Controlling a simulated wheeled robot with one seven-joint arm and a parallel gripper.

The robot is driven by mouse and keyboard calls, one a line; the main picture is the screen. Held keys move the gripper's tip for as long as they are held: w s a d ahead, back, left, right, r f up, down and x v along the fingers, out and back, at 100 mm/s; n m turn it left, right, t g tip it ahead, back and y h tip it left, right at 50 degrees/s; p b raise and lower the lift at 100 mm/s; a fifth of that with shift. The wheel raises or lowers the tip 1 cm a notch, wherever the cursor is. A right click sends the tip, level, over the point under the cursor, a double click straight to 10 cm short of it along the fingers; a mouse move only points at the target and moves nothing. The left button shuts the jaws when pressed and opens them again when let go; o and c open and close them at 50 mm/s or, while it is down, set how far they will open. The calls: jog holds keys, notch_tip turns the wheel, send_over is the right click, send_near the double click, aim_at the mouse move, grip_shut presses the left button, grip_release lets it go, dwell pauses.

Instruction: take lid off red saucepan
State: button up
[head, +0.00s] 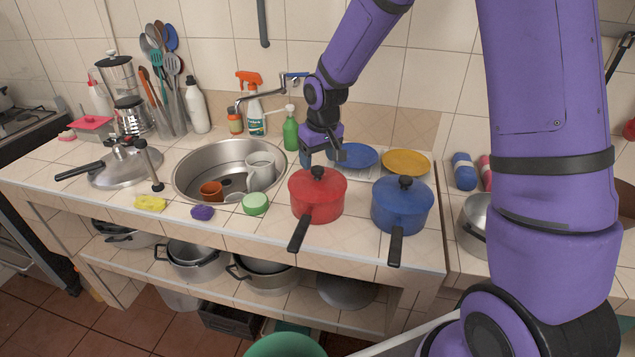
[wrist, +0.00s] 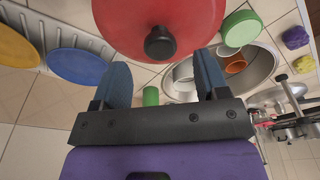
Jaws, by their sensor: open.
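The red saucepan (head: 316,204) stands on the counter right of the sink, its black handle pointing to the front. Its red lid (head: 307,181) is on it, with a black knob (head: 317,173) on top. In the wrist view the red lid (wrist: 190,12) fills the top middle and its black knob (wrist: 160,43) lies beyond and between my fingertips. My gripper (head: 325,160) is just behind and above the lid. In the wrist view my gripper (wrist: 163,75) is open and empty, with its two blue-grey fingers apart. It does not appear to touch the knob.
A blue saucepan (head: 402,210) with a lid stands close on the right. The sink (head: 190,172), holding a white jug and an orange cup, is on the left. Blue and yellow plates (head: 406,162) and a green bottle (head: 291,133) are behind.

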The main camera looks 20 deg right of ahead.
aim_at(318, 169)
jog(key=shift+w+a+f, duration=0.1)
jog(key=shift+w+f, duration=0.05)
jog(key=shift+f, duration=2.15)
jog(key=c, duration=1.1)
